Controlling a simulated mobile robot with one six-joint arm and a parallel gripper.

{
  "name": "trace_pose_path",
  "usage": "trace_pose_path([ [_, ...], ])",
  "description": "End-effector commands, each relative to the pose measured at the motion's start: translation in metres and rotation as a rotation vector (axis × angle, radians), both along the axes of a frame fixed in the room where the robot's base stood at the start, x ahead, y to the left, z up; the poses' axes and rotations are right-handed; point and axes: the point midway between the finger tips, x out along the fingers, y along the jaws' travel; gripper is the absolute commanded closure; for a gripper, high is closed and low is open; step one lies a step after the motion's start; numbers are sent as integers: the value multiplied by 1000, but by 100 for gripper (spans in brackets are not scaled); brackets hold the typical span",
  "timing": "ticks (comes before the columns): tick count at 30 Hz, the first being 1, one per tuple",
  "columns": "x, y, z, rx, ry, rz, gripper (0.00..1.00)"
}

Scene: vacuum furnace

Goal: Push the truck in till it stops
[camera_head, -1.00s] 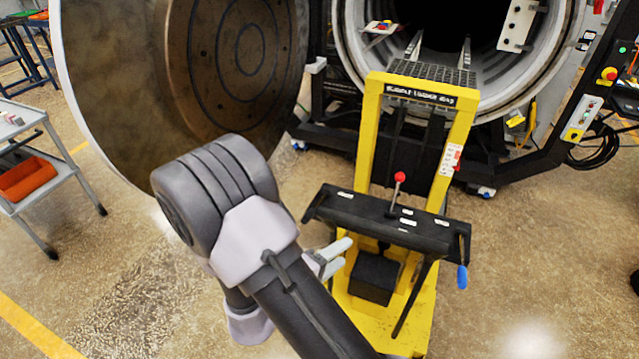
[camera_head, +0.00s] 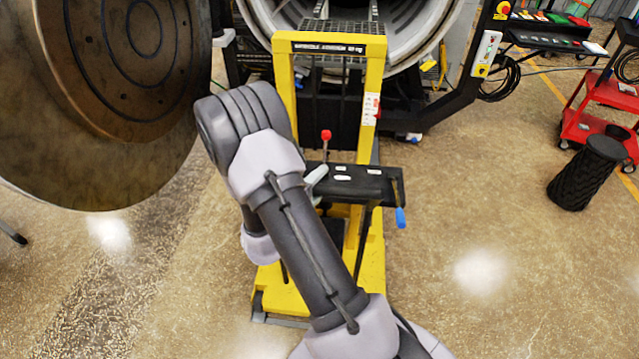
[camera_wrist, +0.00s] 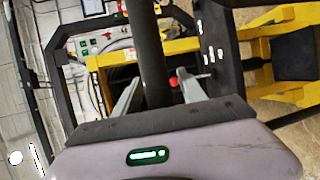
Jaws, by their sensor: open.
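The yellow truck (camera_head: 368,240) stands upright on the floor in front of the round furnace opening (camera_head: 410,50), its black grated top close to the lower rim. A black crossbar panel (camera_head: 375,185) with white labels, a red-knobbed lever (camera_head: 326,136) and a blue grip (camera_head: 400,217) face me. My gripper (camera_head: 318,182) is open at the left part of the panel, partly hidden by my arm. In the wrist view, a thick dark bar (camera_wrist: 151,50) runs between the open fingers (camera_wrist: 158,92); I cannot tell whether they touch it. The red knob (camera_wrist: 173,82) shows beyond.
The big round furnace door (camera_head: 120,100) hangs open at the left, close to my arm. A black ribbed stool (camera_head: 587,172) and a red cart (camera_head: 600,110) stand at the right. The floor between truck and stool is clear.

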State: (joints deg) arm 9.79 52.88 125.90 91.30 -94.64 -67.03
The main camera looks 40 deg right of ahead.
Motion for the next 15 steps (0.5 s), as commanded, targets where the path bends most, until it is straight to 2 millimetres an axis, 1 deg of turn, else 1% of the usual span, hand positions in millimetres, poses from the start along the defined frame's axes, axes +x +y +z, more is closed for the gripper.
trace_pose_path([
  [5,0,0,0,0,0,0,51],
  [6,0,0,0,0,0,0,55],
  [8,0,0,0,0,0,0,67],
  [9,0,0,0,0,0,0,75],
  [13,0,0,0,0,0,0,100],
  [15,0,0,0,0,0,0,100],
])
